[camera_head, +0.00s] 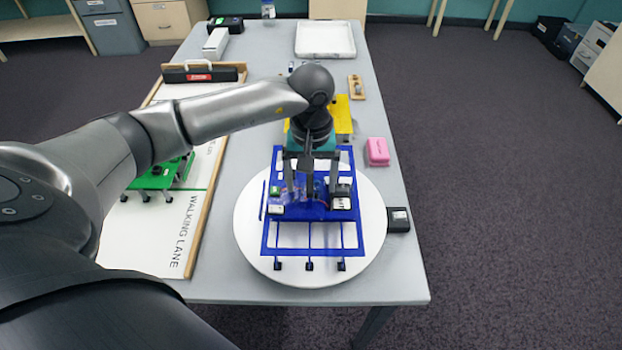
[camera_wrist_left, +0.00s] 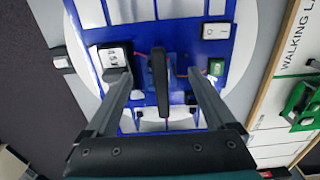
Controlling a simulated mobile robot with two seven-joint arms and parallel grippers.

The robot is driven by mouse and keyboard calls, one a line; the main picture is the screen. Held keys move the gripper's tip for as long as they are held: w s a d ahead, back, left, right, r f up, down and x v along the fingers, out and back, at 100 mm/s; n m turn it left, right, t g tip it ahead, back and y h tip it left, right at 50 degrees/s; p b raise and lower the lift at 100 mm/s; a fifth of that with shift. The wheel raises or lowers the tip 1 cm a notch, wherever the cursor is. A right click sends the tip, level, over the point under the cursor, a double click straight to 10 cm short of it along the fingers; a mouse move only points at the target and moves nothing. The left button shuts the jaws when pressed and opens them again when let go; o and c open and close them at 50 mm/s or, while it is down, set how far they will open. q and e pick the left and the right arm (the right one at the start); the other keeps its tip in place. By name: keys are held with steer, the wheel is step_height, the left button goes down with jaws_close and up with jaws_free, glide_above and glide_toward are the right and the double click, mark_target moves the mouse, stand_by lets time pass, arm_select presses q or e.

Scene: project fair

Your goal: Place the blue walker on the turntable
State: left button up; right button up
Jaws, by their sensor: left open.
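The blue walker (camera_head: 300,212), a flat blue frame with legs and small dark feet, appears to stand on the white round turntable (camera_head: 375,225). Its front feet show over the disc near its front edge. My left gripper (camera_head: 311,190) is above the walker's middle. In the left wrist view its fingers (camera_wrist_left: 160,78) are spread on either side of a dark upright post on the walker (camera_wrist_left: 85,20), with gaps to the post. The gripper and wrist hide part of the walker's middle and back. My right gripper is in neither view.
A walking lane board (camera_head: 160,245) with a green walker (camera_head: 155,182) lies to the left. A yellow walker (camera_head: 343,112) stands behind the turntable, partly hidden. A pink block (camera_head: 377,152) and a black box (camera_head: 398,219) sit to the right. A white tray (camera_head: 325,53) is at the back.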

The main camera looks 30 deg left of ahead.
arm_select(q)
steer(key=shift+r, duration=0.1)
step_height(320, 180, up, 12)
steer(key=p, duration=0.1)
steer(key=shift+p, duration=0.4)
